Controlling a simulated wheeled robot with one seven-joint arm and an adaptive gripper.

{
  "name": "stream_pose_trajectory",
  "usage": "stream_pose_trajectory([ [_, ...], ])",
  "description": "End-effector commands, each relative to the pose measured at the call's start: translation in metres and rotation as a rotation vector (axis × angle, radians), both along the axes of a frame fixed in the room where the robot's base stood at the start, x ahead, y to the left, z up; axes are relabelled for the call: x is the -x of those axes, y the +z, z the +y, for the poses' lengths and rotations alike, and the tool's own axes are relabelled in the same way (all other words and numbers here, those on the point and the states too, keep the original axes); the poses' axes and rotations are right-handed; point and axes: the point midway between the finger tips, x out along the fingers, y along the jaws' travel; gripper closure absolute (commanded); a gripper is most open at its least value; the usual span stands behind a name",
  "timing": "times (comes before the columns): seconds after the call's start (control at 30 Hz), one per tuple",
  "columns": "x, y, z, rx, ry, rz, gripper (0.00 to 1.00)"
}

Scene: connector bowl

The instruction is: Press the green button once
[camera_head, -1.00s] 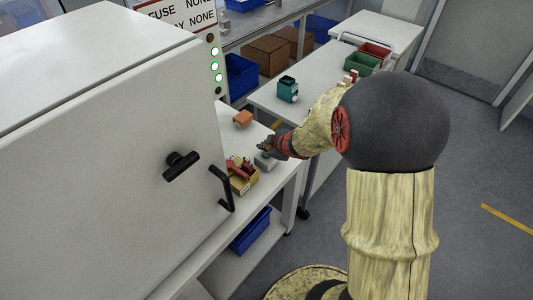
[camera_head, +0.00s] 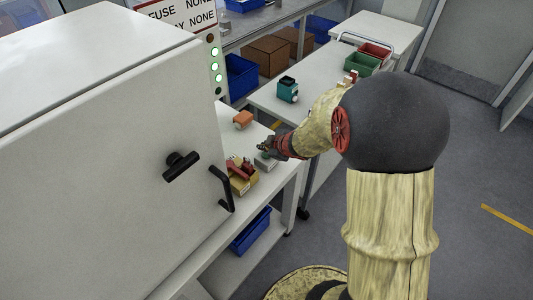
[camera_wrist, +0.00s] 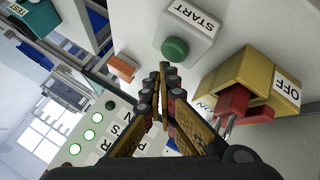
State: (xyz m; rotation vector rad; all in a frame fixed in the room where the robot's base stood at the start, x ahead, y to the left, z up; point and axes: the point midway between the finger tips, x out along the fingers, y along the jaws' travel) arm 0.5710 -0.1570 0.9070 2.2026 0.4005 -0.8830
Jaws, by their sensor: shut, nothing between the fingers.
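The green button (camera_wrist: 175,49) sits on a small grey box labelled START (camera_wrist: 192,32). In the wrist view it is at the upper middle, just beyond my fingertips, and it looks unpressed. My gripper (camera_wrist: 163,72) is shut and empty, with its fingertips close to the button; a small gap shows between them in the picture. In the head view my gripper (camera_head: 262,147) is above the grey box (camera_head: 266,161) on the white table, and the button there is mostly too small to make out.
A yellow box labelled OFF with a red lever (camera_wrist: 245,101) stands right of the START box. An orange block (camera_head: 243,119) lies farther back on the table. A large white cabinet with black handles (camera_head: 181,166) fills the left. A teal device (camera_head: 288,90) stands on the neighbouring table.

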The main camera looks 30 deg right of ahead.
Motion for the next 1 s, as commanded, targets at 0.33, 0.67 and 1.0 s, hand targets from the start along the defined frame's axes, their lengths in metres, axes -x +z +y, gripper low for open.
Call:
stream_pose_trajectory([
  [0.33, 0.0003, -0.0080, 0.0000, 0.000, 0.000, 0.000, 1.00],
  [0.67, 0.0003, -0.0085, 0.0001, 0.000, 0.000, 0.000, 1.00],
  [1.0, 0.0003, -0.0122, 0.0001, 0.000, 0.001, 0.001, 1.00],
])
